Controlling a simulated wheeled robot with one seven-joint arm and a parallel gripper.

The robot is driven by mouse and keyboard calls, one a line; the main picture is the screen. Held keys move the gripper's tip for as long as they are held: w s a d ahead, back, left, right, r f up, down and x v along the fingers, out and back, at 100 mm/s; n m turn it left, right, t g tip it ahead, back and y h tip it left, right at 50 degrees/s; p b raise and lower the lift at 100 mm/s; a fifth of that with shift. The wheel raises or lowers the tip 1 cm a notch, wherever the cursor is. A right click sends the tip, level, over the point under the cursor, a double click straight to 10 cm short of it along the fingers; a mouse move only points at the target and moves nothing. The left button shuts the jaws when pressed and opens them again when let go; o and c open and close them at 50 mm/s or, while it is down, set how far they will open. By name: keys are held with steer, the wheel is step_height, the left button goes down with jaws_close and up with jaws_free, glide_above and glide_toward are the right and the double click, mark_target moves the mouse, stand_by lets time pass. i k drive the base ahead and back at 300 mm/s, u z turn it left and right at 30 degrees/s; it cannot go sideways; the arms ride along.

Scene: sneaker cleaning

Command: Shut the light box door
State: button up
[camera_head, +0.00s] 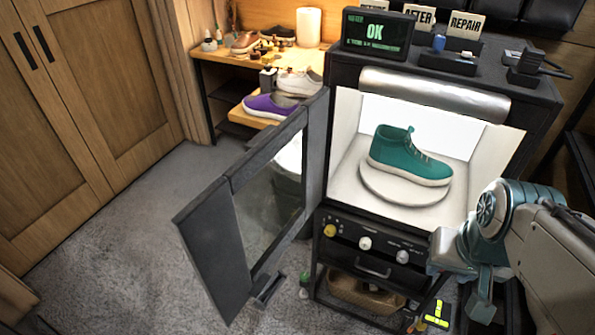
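The light box (345,150) stands right of centre, with a lit white interior. Its dark-framed door (215,200) with a glass pane is swung wide open to the left, on the hinge side, and reaches out over the carpet. A small handle (268,290) shows at the door's lower edge. A teal high-top sneaker (408,155) with a white sole sits inside on a round white turntable (385,188). My arm comes in from the right, in front of the box's lower right corner. My gripper (482,306) points down there, apart from the door; its fingers cannot be made out.
Knobs (365,243) and a drawer are below the box opening. A basket (365,292) sits on a lower shelf. A shoe bench (228,55) is behind the door. Grey carpet (130,240) lies clear at left, before wooden cabinets (90,90).

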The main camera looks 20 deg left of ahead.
mark_target(207, 229)
steer(key=z, duration=2.15)
steer(key=k, duration=2.45)
steer(key=u, duration=1.35)
steer(key=i, duration=0.5)
